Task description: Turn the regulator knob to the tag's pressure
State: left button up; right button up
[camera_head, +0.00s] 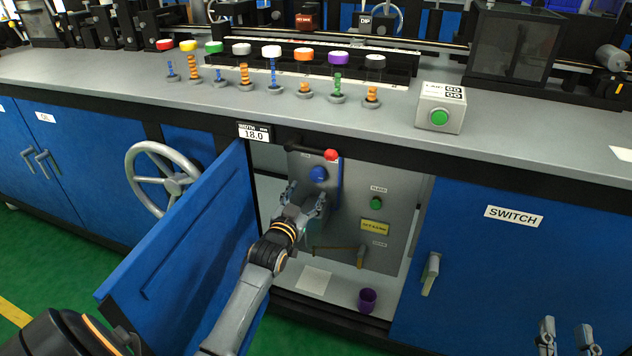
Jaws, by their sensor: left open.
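The blue round knob (318,174) is on the grey panel (345,225) inside the open cabinet, below a red cap. I cannot tell from a readable label whether it is the regulator knob. A yellow tag (374,227) is on the same panel to the right; its print is too small to read. My left gripper (308,194) is open, reaching into the cabinet just below and left of the blue knob. It hides part of the panel, and I cannot tell whether it touches anything.
The blue door (190,262) stands open left of my arm. A green knob (376,204) and a brass lever (361,256) are on the panel. A purple cup (368,299) and white sheet (314,280) lie below. The switch door (520,265) is shut.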

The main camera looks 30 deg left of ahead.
aim_at(316, 178)
pick_arm(q)
jog(key=b+x, duration=0.2)
jog(key=x, duration=0.5)
jog(key=shift+w, duration=0.4)
pick_arm(e)
jog(key=s+r+t+y, duration=0.3)
jog(key=s+r+t, duration=0.3)
jog(key=r, duration=0.4)
jog(key=shift+t, duration=0.7)
pick_arm(q)
jog(key=c, duration=1.1)
jog(key=shift+c, duration=0.2)
jog(key=shift+r+n+p, duration=0.1)
jog(key=shift+n+p, duration=0.8)
jog(key=shift+p, duration=0.2)
pick_arm(e)
jog(key=w+f+g+h, duration=0.2)
jog(key=w+f+g, duration=0.4)
jog(key=f, duration=0.3)
jog(key=shift+f+g+h, duration=0.4)
jog(key=shift+g, duration=0.2)
